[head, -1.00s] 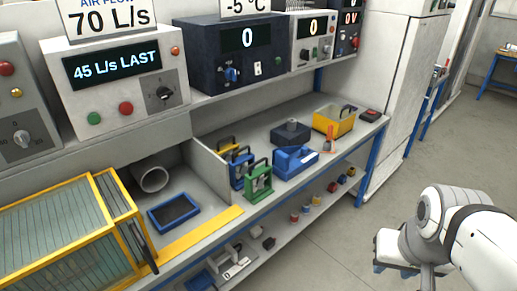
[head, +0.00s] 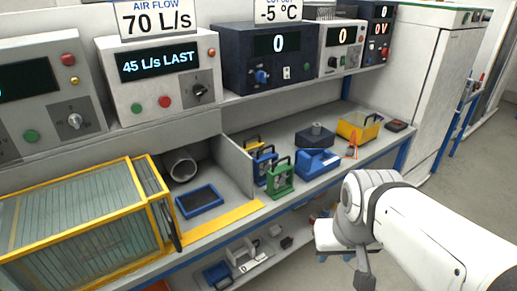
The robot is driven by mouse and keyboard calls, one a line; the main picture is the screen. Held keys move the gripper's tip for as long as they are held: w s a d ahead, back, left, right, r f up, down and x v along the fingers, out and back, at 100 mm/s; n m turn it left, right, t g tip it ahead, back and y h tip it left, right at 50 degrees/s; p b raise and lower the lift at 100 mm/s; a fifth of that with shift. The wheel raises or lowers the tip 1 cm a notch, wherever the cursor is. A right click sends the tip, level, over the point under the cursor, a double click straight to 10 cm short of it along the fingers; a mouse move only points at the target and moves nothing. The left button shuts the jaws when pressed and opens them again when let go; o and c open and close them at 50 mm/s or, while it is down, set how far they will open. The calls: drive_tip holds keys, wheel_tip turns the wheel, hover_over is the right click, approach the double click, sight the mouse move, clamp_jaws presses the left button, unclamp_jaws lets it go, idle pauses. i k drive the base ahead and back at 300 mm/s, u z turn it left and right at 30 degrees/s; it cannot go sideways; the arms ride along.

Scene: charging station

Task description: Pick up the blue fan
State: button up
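The blue fan (head: 262,171) looks to be the small upright blue frame with a dark handle on the workbench (head: 228,216), just right of a grey divider. A green framed unit (head: 281,181) stands close in front of it and to its right, hiding part of it. A yellow framed unit (head: 253,143) is behind it. My gripper (head: 343,256) is at the lower right, in front of the bench edge and well apart from the fan. Its fingers are partly hidden by my arm, and their opening is unclear.
A blue holder (head: 318,163), a dark block (head: 315,136) and a yellow bin (head: 359,127) stand right of the fan. A yellow-framed glass duct (head: 80,215) is at the left. Control boxes line the shelf above. Open floor lies at the right.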

sight(260, 176)
drive_tip(key=z, duration=0.05)
drive_tip(key=i, duration=1.5)
drive_tip(key=u, duration=0.05)
